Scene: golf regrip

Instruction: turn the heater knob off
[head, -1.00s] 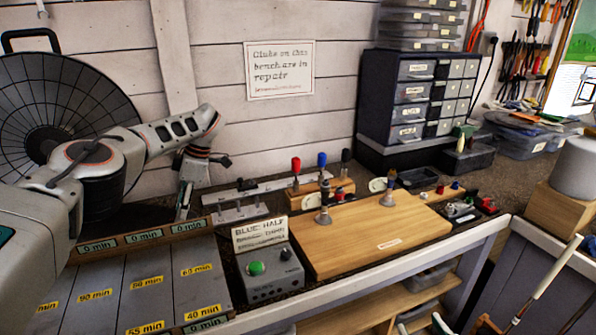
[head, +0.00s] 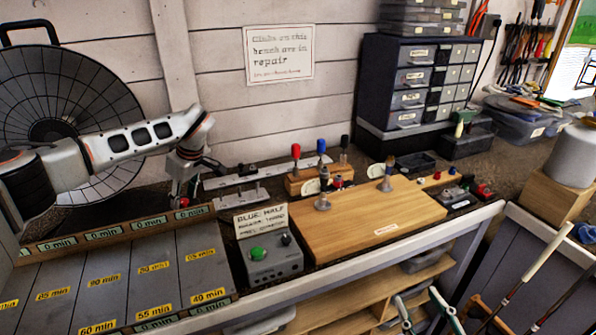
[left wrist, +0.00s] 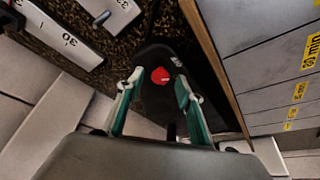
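The red knob (left wrist: 161,76) sits on a rounded black base (left wrist: 170,55) in the left wrist view. It also shows small and red in the head view (head: 184,202), low behind the trays, near the black dish-shaped heater (head: 70,120). My left gripper (left wrist: 160,80) is open, with its two green-padded fingers on either side of the knob. I cannot tell whether the fingertips touch it. In the head view my left gripper (head: 182,190) points down at the knob and partly hides the base. My right gripper is not in view.
Grey trays with minute labels (head: 130,275) lie in front of the knob, edged by a wooden rail. A grey box with a green button (head: 272,262) and a wooden board (head: 400,215) stand to the right. White marked rails (left wrist: 60,35) lie close to the base.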

